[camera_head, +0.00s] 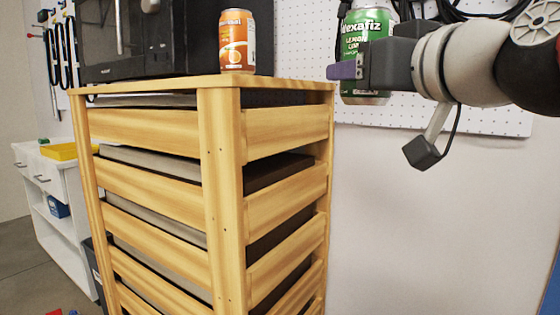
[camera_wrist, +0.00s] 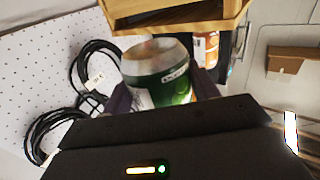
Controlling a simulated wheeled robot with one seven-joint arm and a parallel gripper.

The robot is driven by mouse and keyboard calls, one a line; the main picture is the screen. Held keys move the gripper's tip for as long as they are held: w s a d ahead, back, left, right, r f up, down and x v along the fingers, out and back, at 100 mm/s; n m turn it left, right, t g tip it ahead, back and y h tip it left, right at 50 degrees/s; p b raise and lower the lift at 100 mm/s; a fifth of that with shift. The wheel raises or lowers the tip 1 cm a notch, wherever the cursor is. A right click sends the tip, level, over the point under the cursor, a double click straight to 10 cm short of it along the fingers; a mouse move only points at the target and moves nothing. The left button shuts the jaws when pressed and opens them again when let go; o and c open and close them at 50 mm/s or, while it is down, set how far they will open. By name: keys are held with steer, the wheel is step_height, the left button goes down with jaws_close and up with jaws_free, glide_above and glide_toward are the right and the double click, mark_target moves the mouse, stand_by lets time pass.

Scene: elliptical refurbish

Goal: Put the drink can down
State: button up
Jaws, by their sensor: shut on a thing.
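A green drink can (camera_head: 367,44) with a silver lower rim is held upright in the air, to the right of the wooden stand. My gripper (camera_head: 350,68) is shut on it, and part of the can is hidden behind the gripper. In the wrist view the green can (camera_wrist: 160,76) sits between the two dark fingers (camera_wrist: 162,95). An orange drink can (camera_head: 237,41) stands upright on the stand's top near its front corner. It also shows in the wrist view (camera_wrist: 207,46), partly hidden.
The wooden slatted stand (camera_head: 214,85) has a dark box-like machine (camera_head: 150,40) at the back left of its top. A white pegboard (camera_head: 300,40) with black cables is behind. A white cabinet (camera_head: 60,185) stands at the far left. Bare top beside the orange can is narrow.

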steer(key=w+d+f+m+h, duration=0.1)
steer(key=w+f, duration=0.7)
steer(key=f, duration=1.2)
steer(key=w+d+f+m+h, duration=0.1)
steer(key=w+f, duration=0.8)
steer(key=f, duration=1.1)
steer(key=w+d+f+m+t+h, duration=0.1)
steer(key=w+f, duration=0.7)
steer(key=f, duration=1.2)
steer(key=shift+w+d+m+h, duration=0.2)
steer(key=shift+d+m+h, duration=0.4)
steer(key=shift+d+h, duration=0.9)
